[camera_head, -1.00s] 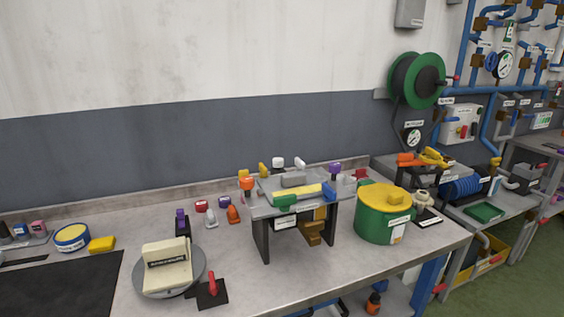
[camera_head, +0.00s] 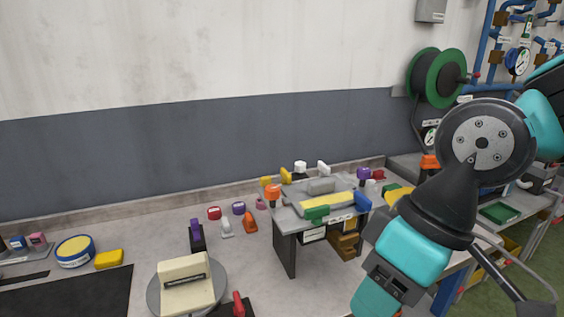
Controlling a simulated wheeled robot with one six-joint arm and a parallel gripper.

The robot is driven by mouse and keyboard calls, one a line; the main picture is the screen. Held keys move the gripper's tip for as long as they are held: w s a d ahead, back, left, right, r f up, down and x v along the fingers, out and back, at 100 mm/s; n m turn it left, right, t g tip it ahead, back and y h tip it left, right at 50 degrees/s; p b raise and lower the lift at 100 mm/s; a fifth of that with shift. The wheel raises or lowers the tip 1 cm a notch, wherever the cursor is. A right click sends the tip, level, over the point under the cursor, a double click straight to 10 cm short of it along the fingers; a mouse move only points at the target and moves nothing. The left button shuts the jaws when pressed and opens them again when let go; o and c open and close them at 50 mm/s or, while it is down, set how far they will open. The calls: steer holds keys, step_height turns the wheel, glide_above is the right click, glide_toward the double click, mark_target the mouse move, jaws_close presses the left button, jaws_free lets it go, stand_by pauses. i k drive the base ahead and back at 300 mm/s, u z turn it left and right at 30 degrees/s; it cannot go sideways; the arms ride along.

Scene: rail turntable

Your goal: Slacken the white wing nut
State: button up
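A white wing-shaped piece (camera_head: 323,168), which looks like the white wing nut, stands upright at the back edge of the small raised stand on the bench. A white knob (camera_head: 300,167) stands just left of it, and a yellow wing-shaped piece (camera_head: 286,175) is further left. They are too small to show their threads or how tight they are. My arm fills the right side of the picture, well right of the white piece. I cannot make out my gripper's fingers.
The raised stand (camera_head: 285,255) carries a grey plate with a yellow bar, orange knob (camera_head: 272,193), green block (camera_head: 317,213) and blue piece (camera_head: 363,203). A turntable (camera_head: 218,294) with a cream block is at front left. My arm hides much of the bench's right end.

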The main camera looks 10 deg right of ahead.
mark_target(325, 170)
steer(key=u, duration=0.05)
steer(key=i, duration=0.9)
steer(key=z, duration=0.25)
